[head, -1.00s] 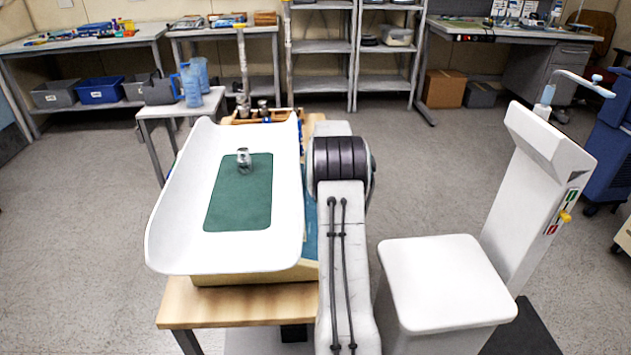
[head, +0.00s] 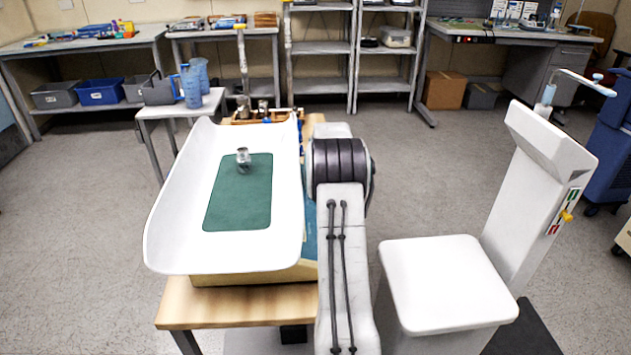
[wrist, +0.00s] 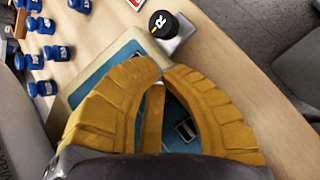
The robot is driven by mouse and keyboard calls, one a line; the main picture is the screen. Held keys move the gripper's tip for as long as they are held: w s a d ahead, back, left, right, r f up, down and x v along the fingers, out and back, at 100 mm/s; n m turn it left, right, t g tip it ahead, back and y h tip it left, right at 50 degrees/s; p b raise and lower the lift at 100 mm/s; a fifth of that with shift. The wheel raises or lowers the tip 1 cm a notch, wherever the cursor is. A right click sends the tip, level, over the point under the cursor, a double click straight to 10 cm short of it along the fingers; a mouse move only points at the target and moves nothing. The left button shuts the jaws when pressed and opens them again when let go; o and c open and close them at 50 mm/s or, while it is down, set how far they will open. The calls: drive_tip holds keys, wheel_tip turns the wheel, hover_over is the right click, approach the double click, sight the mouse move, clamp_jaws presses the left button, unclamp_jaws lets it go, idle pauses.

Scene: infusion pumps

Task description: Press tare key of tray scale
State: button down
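The tray scale has a white curved tray (head: 175,225) with a green mat (head: 240,200) and a small metal weight (head: 243,160) on it. Its cream body (head: 245,277) rests on a wooden table. In the wrist view its blue panel (wrist: 100,88) lies under my gripper (wrist: 161,76). The yellow fingers curve together with their tips close, and nothing shows held between them. A dark square with a pale edge (wrist: 186,130) shows on the panel between the fingers. I cannot tell whether it is the tare key. In the head view my arm hides the gripper.
A black round knob (wrist: 163,24) on a metal piece sits beyond the fingertips. Several blue-capped bottles (wrist: 47,55) stand at the left in the wrist view. A white seat-like block (head: 445,280) stands right of my arm. Open floor lies left of the table.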

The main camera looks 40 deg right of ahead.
drive_tip(key=shift+r, duration=0.1)
drive_tip(key=shift+s+d+r+p, duration=0.2)
drive_tip(key=shift+r+p, duration=0.1)
drive_tip(key=shift+r, duration=0.3)
idle(0.7)
